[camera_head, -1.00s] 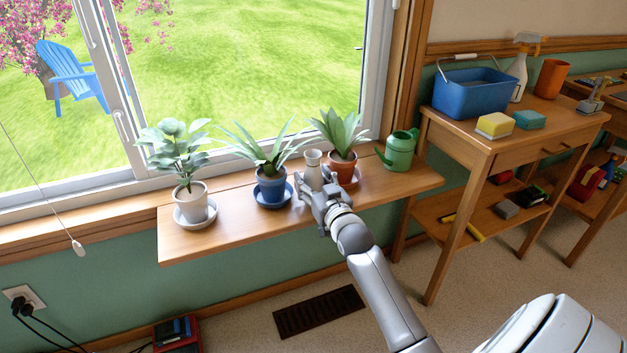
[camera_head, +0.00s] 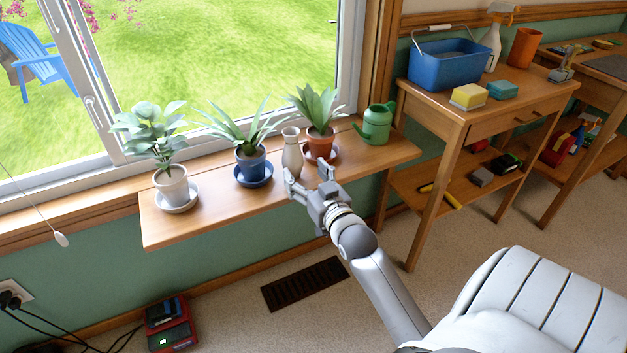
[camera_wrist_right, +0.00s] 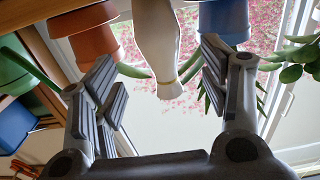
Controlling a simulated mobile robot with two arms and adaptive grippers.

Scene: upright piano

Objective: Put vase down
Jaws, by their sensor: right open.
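The vase (camera_head: 292,153) is small, pale and slender. It stands upright on the wooden window shelf (camera_head: 218,214), between the blue-potted plant (camera_head: 251,165) and the terracotta-potted plant (camera_head: 320,142). My right gripper (camera_head: 308,176) is open and empty at the shelf's front edge, just in front of the vase. In the right wrist view the vase (camera_wrist_right: 156,40) appears upside down beyond and between the spread fingers (camera_wrist_right: 160,95), apart from both. My left gripper is not in view.
A white-potted plant (camera_head: 173,186) stands at the shelf's left and a green watering can (camera_head: 376,124) at its right end. A wooden side table (camera_head: 455,115) with a blue bucket (camera_head: 446,66) is to the right. The shelf's front left is clear.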

